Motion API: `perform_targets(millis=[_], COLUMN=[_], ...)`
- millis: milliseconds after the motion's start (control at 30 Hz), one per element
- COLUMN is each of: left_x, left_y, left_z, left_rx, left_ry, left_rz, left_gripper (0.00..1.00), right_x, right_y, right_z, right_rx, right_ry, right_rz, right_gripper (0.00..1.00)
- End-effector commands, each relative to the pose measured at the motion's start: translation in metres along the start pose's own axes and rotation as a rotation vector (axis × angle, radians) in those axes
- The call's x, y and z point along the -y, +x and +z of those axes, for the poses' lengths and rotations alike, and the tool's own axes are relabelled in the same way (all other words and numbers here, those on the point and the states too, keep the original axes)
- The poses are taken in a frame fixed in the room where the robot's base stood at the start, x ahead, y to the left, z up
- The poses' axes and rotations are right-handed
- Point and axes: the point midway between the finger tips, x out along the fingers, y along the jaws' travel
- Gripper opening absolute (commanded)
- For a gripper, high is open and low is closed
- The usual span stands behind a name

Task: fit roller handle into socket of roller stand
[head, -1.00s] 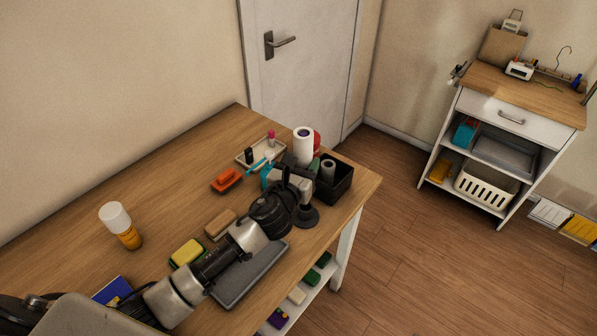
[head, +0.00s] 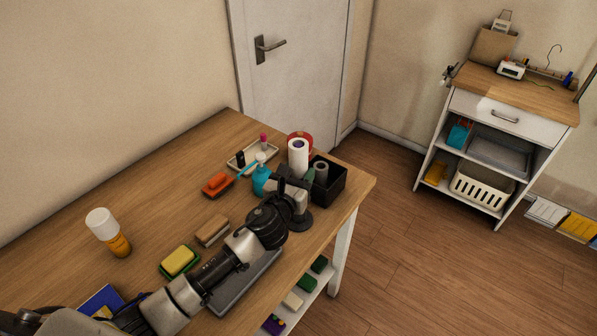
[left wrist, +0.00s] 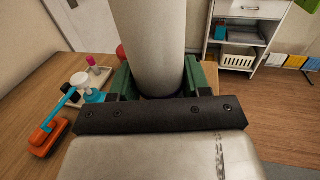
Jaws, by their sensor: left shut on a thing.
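My left gripper (head: 291,190) is shut on the white lint roller (head: 298,157) and holds it upright near the right end of the table. In the left wrist view the roller (left wrist: 150,40) rises between the green fingers of my gripper (left wrist: 158,86). The roller's handle is hidden by the gripper. A dark round base (head: 299,221), which looks like the roller stand, rests on the table just below the gripper. Its socket is hidden, and I cannot tell whether the handle touches it. My right gripper is not in view.
A black box (head: 334,191) with a grey cylinder stands close right of the gripper. A grey tray (head: 250,280) lies under my arm. The table's front edge is near.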

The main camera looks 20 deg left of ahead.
Motion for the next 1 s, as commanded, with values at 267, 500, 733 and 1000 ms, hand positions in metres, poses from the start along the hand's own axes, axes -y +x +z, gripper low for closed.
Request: perform_targets(millis=[267,500,733,1000], left_x=[0.000,0.000,0.000,0.000], left_y=[0.000,0.000,0.000,0.000], left_z=[-0.024,-0.025,-0.025,-0.024], left_rx=[0.000,0.000,0.000,0.000], left_ry=[-0.001,0.000,0.000,0.001], left_rz=[0.000,0.000,0.000,0.000], left_gripper=[0.10,0.10,0.10,0.10], right_x=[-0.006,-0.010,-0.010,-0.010], right_y=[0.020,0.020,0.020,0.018], right_z=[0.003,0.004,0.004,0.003], right_rx=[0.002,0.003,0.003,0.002], right_ry=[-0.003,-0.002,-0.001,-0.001], right_rz=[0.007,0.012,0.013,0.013], right_gripper=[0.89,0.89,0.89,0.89])
